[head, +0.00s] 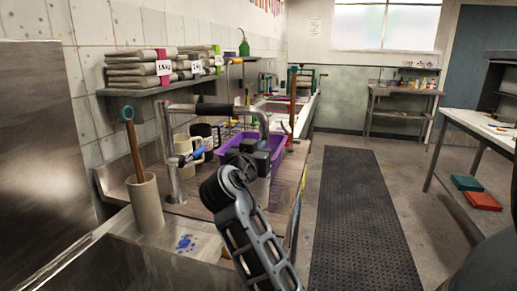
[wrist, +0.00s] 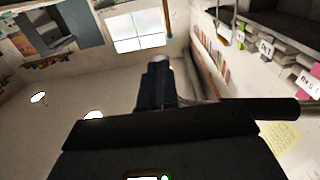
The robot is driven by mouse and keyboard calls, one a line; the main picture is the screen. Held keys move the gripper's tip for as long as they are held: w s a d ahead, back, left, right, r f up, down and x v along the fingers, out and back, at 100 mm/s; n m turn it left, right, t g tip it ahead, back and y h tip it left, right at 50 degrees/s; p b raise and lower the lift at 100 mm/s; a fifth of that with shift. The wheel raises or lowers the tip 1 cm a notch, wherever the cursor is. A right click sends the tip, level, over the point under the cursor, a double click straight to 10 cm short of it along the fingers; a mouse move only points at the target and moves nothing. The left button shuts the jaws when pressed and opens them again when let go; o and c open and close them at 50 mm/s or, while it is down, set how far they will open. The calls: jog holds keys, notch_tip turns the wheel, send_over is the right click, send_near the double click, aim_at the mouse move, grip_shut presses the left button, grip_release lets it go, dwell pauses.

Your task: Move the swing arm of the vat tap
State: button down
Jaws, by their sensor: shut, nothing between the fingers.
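The vat tap has a chrome upright (head: 171,155) on the left and a swing arm (head: 185,108) running right from its top. The arm carries a black sleeve (head: 214,109) and bends down at its right end (head: 264,124). A lever with a blue grip (head: 193,156) sticks out from the upright. My gripper (head: 254,148) is at the downturned end, overlapping it in the head view; I cannot tell whether they touch. In the wrist view, my gripper's dark fingers (wrist: 158,82) are together and empty. A black bar, likely the sleeve (wrist: 262,109), shows to their right.
A purple tray (head: 232,147) and mugs (head: 186,146) stand behind the tap. A grey cylinder (head: 145,203) holding a wooden-handled tool stands at left by the sink. A shelf (head: 150,89) with folded cloth hangs above. The floor mat (head: 362,220) at right is clear.

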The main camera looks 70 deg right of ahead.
jog(key=shift+d, duration=0.1)
jog(key=w+d+n+t, duration=0.1)
jog(key=d, duration=0.2)
jog(key=d+n+t, duration=0.1)
jog(key=d+t, duration=0.1)
jog(key=d, duration=0.1)
jog(key=w+d+n+t, duration=0.1)
jog(key=d, duration=0.1)
jog(key=shift+w+d+f+t+y, duration=0.1)
jog(key=shift+w+d+t+y, duration=0.2)
jog(key=shift+d+y, duration=0.1)
jog(key=shift+w+d, duration=0.15)
jog(key=shift+d, duration=0.25)
